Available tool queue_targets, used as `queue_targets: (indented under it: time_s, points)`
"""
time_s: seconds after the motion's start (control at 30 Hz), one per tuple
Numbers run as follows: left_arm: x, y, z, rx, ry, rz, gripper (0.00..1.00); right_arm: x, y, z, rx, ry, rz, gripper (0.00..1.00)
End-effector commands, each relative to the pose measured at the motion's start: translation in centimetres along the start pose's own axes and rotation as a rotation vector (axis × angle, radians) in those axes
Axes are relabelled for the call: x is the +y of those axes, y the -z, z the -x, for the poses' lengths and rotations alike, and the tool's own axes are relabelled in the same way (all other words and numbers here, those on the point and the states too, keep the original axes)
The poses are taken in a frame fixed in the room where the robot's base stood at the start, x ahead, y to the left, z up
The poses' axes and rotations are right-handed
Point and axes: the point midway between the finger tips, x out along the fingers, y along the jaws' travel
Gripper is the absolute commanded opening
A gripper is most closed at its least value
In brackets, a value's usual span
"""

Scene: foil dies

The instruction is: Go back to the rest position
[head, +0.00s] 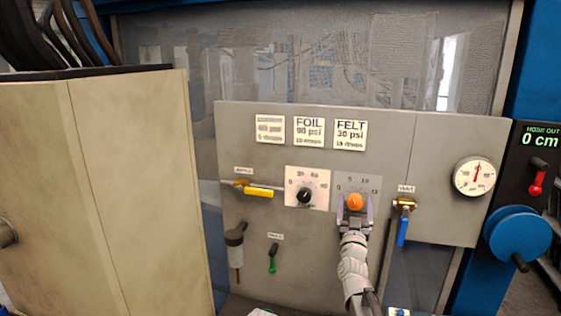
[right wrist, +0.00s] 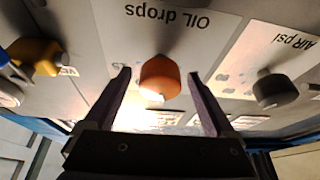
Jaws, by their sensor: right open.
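My right gripper (head: 355,208) is in front of the grey control panel, at the orange knob (head: 355,202) of the dial scaled up to 15. In the right wrist view my open fingers (right wrist: 165,100) stand on either side of the orange knob (right wrist: 160,77), with gaps visible on both sides. That view is upside down and shows the label "OIL drops" over the knob. I cannot tell how far the fingertips are from the panel. My left gripper is not in view.
The panel (head: 450,130) also carries a black knob (head: 305,195), a yellow-handled valve (head: 258,192), a blue-handled valve (head: 403,228), a green lever (head: 272,260) and a gauge (head: 474,176). A beige cabinet (head: 120,190) stands at left. A blue crank wheel (head: 515,235) is at right.

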Motion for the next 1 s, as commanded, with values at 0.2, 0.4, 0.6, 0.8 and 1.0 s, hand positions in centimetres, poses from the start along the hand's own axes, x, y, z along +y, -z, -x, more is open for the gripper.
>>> queue_targets:
  time_s: [0.2, 0.4, 0.6, 0.8, 1.0]
  points:
    - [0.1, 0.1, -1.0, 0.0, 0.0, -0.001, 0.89, 0.2, -0.2, 2.5, -0.003, 0.041, 0.096, 0.89]
    - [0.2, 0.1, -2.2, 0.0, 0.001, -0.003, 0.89, 0.2, -0.1, 5.8, -0.002, 0.04, 0.094, 0.89]
    - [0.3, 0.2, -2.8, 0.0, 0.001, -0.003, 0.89, 0.3, -0.1, 7.7, -0.002, 0.039, 0.093, 0.89]
    - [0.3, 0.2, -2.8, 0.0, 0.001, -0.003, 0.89, -0.1, -0.3, 7.9, -0.015, 0.053, 0.091, 0.89]
    - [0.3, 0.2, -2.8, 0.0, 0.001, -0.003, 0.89, -0.2, -0.3, 7.9, -0.019, 0.055, 0.09, 0.89]
